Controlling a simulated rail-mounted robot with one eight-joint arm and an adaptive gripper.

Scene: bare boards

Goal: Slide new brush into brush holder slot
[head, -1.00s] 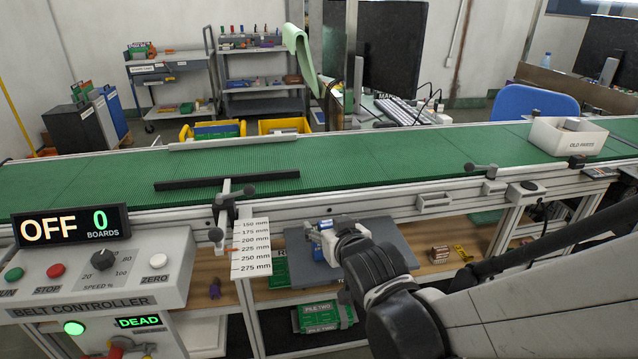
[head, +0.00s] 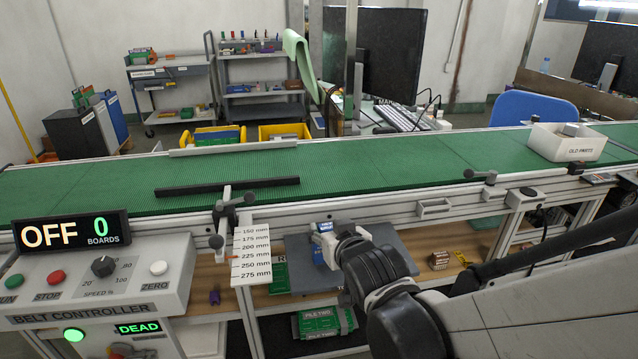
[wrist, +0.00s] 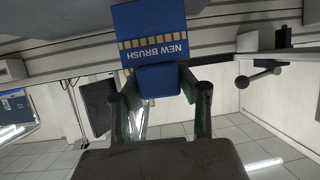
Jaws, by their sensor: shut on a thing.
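My gripper (wrist: 162,80) is shut on the new brush (wrist: 150,25), a blue block with upside-down "NEW BRUSH" lettering and a tan striped band in the wrist view. The brush's narrower blue part sits between the fingers. In the head view my gripper (head: 328,246) is in front of the conveyor's near side, below the belt edge and over a grey panel; my arm hides part of it. A small blue part of the brush (head: 324,228) shows there. I cannot clearly make out the brush holder slot in either view.
The green belt (head: 330,170) runs across, with a black bar (head: 225,186) on it. A white ruler plate (head: 250,253) hangs left of my gripper. An old parts box (head: 566,143) stands at the belt's right. The belt controller (head: 100,270) stands at front left.

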